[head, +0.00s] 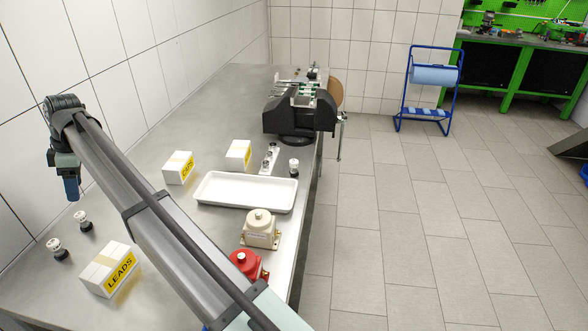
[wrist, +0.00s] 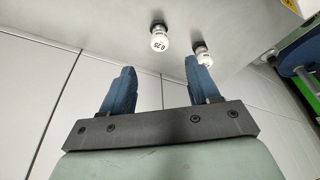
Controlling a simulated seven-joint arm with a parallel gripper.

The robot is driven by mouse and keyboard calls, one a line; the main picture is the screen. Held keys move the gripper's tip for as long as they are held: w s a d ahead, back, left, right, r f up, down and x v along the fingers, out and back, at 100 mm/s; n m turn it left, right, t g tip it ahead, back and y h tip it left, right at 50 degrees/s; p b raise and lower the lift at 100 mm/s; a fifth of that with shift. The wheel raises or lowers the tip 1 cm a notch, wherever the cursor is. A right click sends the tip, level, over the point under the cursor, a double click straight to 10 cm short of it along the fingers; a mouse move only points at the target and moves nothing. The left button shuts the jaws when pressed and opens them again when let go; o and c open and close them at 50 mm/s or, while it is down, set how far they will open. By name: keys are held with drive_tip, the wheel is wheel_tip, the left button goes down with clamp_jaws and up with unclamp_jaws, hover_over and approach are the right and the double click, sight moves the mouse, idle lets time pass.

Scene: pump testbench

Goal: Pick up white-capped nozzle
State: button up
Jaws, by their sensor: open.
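Two white-capped nozzles with dark bodies stand on the metal table at the left in the head view: one (head: 56,248) nearer the front edge and one (head: 82,220) a little behind it. In the wrist view they show beyond the fingers, one (wrist: 160,40) between the fingertips' directions with a mark like "0.25", the other (wrist: 201,50) beyond the right finger. My gripper (head: 72,190) hangs above the table near the left wall, fingers down. It also shows in the wrist view (wrist: 156,80), open and empty, apart from both nozzles. Another white-capped piece (head: 294,167) stands beyond the tray.
A LEADS box (head: 108,270) stands near the nozzles. A white tray (head: 245,204), two small boxes (head: 179,168) (head: 238,155), a beige device (head: 260,230) and a red device (head: 247,265) stand further right. The tiled wall (head: 35,80) is close on the left.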

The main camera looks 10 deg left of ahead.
drive_tip(key=w+d+m, duration=0.2)
drive_tip(key=w+d, duration=0.5)
drive_tip(key=w, duration=0.2)
drive_tip(key=w+d+m, duration=0.1)
drive_tip(key=w+d, duration=0.6)
drive_tip(key=w, duration=0.3)
drive_tip(key=m+t+y, duration=0.1)
drive_tip(key=m+t, duration=0.2)
drive_tip(key=m, duration=0.3)
approach(294, 161)
drive_tip(key=w+d+r, duration=0.1)
drive_tip(key=w+r, duration=0.1)
drive_tip(key=w, duration=0.1)
drive_tip(key=a+f, duration=0.1)
drive_tip(key=f, duration=0.3)
drive_tip(key=s+a+f+m, duration=0.1)
drive_tip(key=a+f, duration=0.1)
drive_tip(key=f, duration=0.3)
drive_tip(key=a+f+m, duration=0.1)
drive_tip(key=a+f, duration=0.1)
drive_tip(key=f, duration=0.2)
drive_tip(key=shift+s+f+y, duration=0.25)
drive_tip(key=shift+s+y, duration=0.05)
drive_tip(key=shift+y, duration=0.1)
